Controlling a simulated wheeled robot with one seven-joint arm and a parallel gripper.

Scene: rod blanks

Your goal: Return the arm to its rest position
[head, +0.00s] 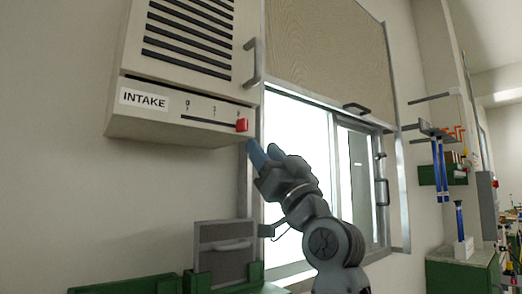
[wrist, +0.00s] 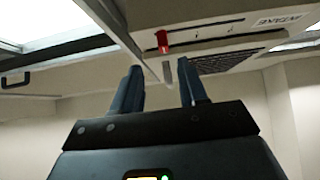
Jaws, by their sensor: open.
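My gripper (head: 262,150) is raised in front of the window, just below and right of the red slider knob (head: 241,125) on the intake unit (head: 150,124). In the wrist view my gripper (wrist: 160,82) has its two blue fingers apart with nothing between them. The red knob (wrist: 163,42) shows beyond the fingertips, apart from them, at one end of its slot. My arm (head: 335,245) reaches up from the lower part of the head view. My base and a rest position are not visible.
The window (head: 300,160) with a wooden shutter panel (head: 330,50) and metal handles stands behind my arm. A grey box (head: 225,250) and green bins (head: 140,284) sit below the unit. Blue-handled tools (head: 438,170) hang at the right, above a green cabinet (head: 460,272).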

